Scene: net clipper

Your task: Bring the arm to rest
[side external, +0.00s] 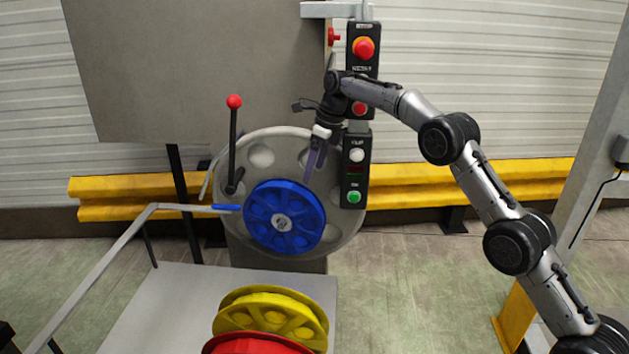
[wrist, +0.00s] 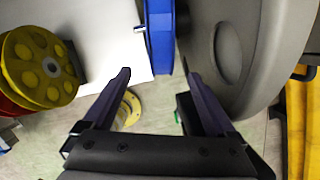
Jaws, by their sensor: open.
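My gripper (side external: 314,163) hangs pointing down in front of the upper right part of the large grey wheel, above and right of the blue reel. In the wrist view my gripper (wrist: 158,74) has its two fingers wide apart with nothing held between them. The blue reel (side external: 285,217) is mounted on the grey wheel (side external: 343,228). In the wrist view the blue reel (wrist: 160,35) shows edge-on beyond the fingertips, and the grey wheel (wrist: 245,50) fills the right side. My arm stretches to the right from the gripper.
A control panel (side external: 355,170) with several buttons stands close to my gripper's right. A red-knobbed lever (side external: 234,103) rises at the left. A yellow reel (side external: 270,312) and a red reel (side external: 256,345) lie on the white table (side external: 165,300). A yellow rail (side external: 420,185) runs behind.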

